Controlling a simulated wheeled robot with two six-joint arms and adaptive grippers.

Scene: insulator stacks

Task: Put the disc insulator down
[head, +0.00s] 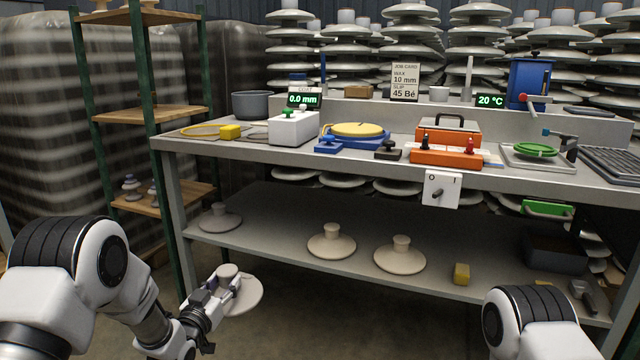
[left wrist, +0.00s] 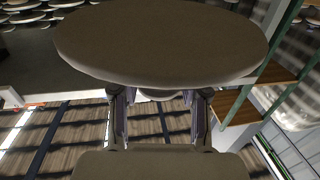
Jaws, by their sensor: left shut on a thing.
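A beige disc insulator (head: 248,295) with a short knob is in my left gripper (head: 224,285), in front of the bench's lower shelf near its left end. The fingers are shut around the knob. In the left wrist view, the disc insulator (left wrist: 160,45) fills the upper middle, and the fingers of my left gripper (left wrist: 160,108) reach up to it from below. The disc is clear of the shelf in the head view. My right gripper is out of view; only part of the right arm shows.
The lower shelf (head: 265,228) carries three similar discs: left (head: 220,220), middle (head: 331,244) and right (head: 399,258). A yellow block (head: 461,273) and a dark bin (head: 553,254) stand farther right. A green-post rack (head: 165,115) stands left. The shelf's front strip is bare.

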